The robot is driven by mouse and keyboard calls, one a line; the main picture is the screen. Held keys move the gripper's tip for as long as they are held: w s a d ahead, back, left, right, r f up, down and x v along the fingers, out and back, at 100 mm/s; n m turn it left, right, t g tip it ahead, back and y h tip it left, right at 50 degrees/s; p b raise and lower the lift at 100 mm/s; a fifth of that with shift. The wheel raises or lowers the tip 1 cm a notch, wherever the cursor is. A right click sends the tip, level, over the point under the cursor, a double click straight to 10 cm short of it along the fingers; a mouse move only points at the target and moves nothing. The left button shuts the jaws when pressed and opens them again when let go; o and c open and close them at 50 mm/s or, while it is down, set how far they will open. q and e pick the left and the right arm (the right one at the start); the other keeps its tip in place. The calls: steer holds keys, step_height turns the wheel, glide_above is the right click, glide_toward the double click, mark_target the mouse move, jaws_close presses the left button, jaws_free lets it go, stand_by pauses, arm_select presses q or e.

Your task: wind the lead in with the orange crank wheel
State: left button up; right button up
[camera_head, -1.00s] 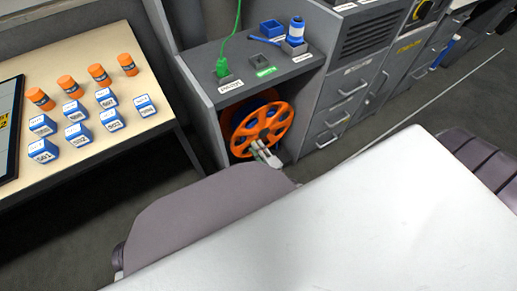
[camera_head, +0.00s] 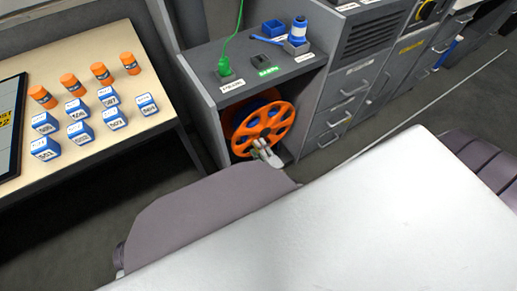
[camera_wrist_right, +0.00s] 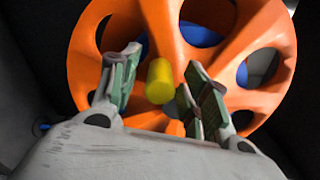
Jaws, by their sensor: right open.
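The orange crank wheel (camera_head: 286,118) stands upright in the open bay under the grey counter. It also fills much of the right wrist view (camera_wrist_right: 262,98). A yellow crank knob (camera_wrist_right: 159,81) sticks out from the wheel towards me. My right gripper (camera_head: 262,148) is at the wheel's lower front. In the wrist view its open fingers (camera_wrist_right: 160,78) stand on either side of the knob, with gaps visible. A green lead (camera_head: 237,35) runs upward from a green plug (camera_head: 223,67) on the counter. Blue parts (camera_wrist_right: 202,36) show behind the wheel. My left gripper is not in view.
The bay's side panel (camera_head: 202,118) and dark walls close in around the wheel. Grey drawers (camera_head: 335,115) stand to its right.

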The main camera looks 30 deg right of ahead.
steer(key=s, duration=1.2)
steer(key=shift+d, duration=0.45)
